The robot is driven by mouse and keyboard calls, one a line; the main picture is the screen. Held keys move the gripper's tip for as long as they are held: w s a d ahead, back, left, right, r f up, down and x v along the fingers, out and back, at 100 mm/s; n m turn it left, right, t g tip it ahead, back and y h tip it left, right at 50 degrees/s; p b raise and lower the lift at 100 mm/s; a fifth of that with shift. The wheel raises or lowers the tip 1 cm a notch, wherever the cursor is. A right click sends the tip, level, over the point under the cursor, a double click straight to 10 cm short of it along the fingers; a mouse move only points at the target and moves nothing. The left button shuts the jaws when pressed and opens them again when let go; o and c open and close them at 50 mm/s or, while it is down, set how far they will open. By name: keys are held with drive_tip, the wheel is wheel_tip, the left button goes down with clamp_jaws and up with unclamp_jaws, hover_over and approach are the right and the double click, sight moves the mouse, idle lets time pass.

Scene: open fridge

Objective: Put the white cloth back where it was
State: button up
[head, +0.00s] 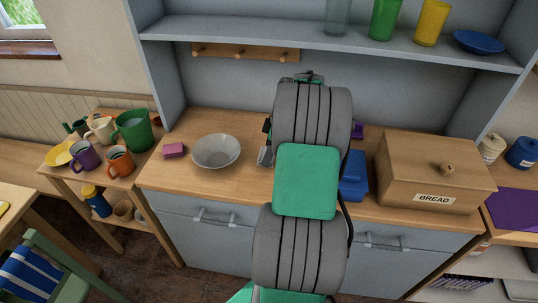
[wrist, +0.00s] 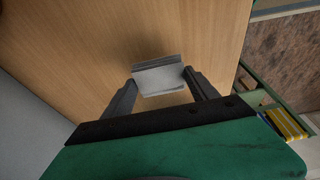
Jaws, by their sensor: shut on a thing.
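A small folded white cloth (wrist: 158,73) shows in the wrist view as stacked pale layers between the two dark fingers of my gripper (wrist: 160,82). The fingers are shut on its sides. Wooden counter surface lies behind it in that view; I cannot tell how far the cloth is above it. In the head view my arm covers most of the gripper, and the cloth cannot be made out clearly there. A wooden peg rail (head: 245,52) on the back wall has no cloth on it in its visible part.
On the wooden counter, a pink sponge (head: 174,150) and a grey bowl (head: 216,152) stand left of my arm. A blue object (head: 353,176) and a bread box (head: 430,172) stand right. A shelf (head: 290,33) overhangs the back. Mugs crowd the left side table (head: 62,178).

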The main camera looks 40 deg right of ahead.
drive_tip(key=shift+f, duration=1.45)
drive_tip(key=o, duration=1.2)
